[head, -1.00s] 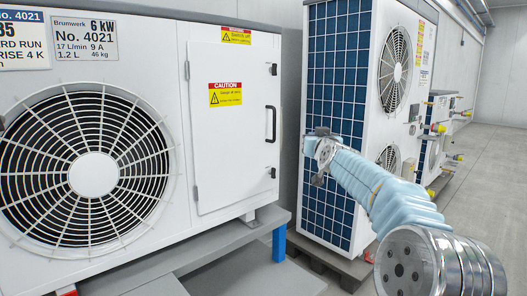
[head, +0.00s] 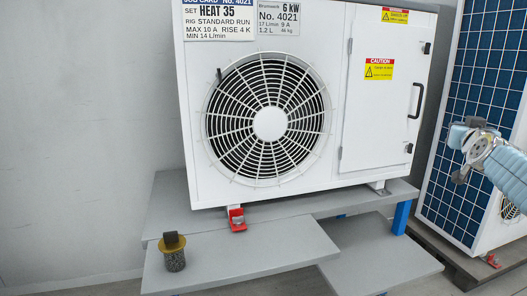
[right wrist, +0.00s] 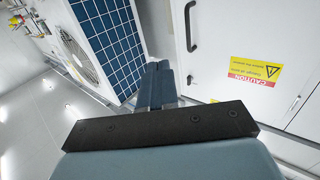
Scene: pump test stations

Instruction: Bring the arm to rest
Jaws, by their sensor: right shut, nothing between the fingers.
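My right arm, in a light blue sleeve, comes in from the right edge of the head view. Its gripper (head: 468,150) is raised in front of the blue-panelled unit, to the right of the white heat pump's door. In the right wrist view the gripper's fingers (right wrist: 157,85) lie together, shut and empty, pointing toward the gap between the blue-panelled unit and the white cabinet door. No object touches the fingers. My left gripper is in neither view.
The white heat pump (head: 345,150) with its fan stands on a grey bench (head: 170,205). A red clamp (head: 237,219) sits at the unit's foot. The blue-panelled unit (head: 478,90) stands close on the right.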

